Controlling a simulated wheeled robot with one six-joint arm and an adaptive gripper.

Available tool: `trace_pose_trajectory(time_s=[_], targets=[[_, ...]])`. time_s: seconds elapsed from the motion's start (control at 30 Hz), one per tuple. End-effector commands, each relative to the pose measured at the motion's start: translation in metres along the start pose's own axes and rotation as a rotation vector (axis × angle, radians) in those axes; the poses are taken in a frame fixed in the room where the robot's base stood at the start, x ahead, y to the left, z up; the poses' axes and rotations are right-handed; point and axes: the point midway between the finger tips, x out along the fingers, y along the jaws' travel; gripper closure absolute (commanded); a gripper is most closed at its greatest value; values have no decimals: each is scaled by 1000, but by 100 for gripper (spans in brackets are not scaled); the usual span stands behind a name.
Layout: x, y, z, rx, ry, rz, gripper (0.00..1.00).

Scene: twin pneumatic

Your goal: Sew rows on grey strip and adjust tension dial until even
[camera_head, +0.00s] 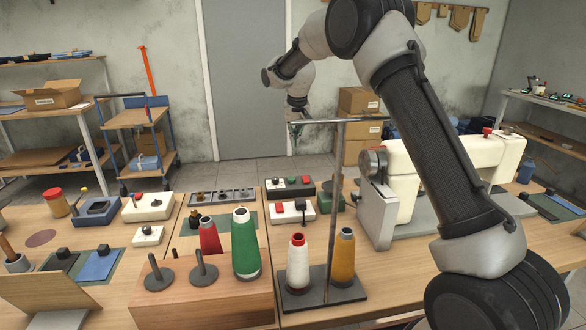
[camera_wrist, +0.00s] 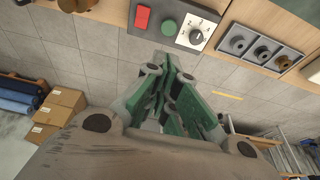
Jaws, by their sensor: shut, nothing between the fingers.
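The white sewing machine (camera_head: 455,165) stands at the right of the bench. A dark control box (camera_head: 290,187) sits at the bench's far edge. I cannot tell whether this is the tension dial. I cannot make out the grey strip with certainty. My gripper (camera_head: 294,136) is shut and empty, held in the air beyond the bench's far edge. Its green fingers (camera_wrist: 172,60) point toward the control box, apart from it.
A bobbin tray (camera_head: 220,196) lies left of the control box. Cardboard boxes (camera_head: 359,102) are stacked behind.

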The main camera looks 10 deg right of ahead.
Motion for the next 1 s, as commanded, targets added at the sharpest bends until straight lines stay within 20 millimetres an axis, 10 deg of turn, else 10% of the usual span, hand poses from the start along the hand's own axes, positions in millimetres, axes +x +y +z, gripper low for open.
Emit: trace_pose_trajectory(time_s=[1.0], targets=[[138, 0, 12, -2, -1, 0, 100]])
